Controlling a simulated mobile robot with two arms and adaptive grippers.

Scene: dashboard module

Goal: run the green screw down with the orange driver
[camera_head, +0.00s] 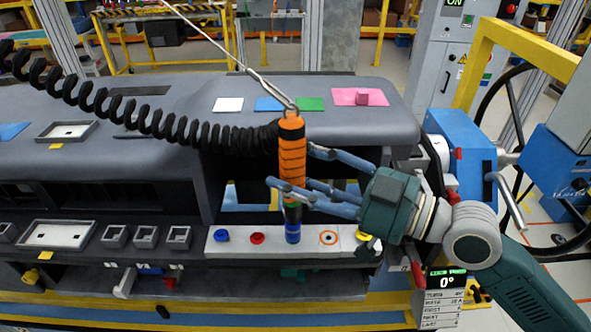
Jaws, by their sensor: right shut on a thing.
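The orange driver (291,150) hangs upright from a cable over the dashboard's front strip (240,246). My right gripper (298,192) comes in from the right with its blue-grey fingers shut around the driver's lower orange body. Whether the tip touches anything cannot be told. My left gripper is out of view.
A black coiled hose (130,119) runs from the left to the driver. A blue screw (221,236) and a yellow one (364,236) are also on the strip. White, blue, green and pink patches lie on the dashboard top (230,88). A small display (446,281) reads 0°.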

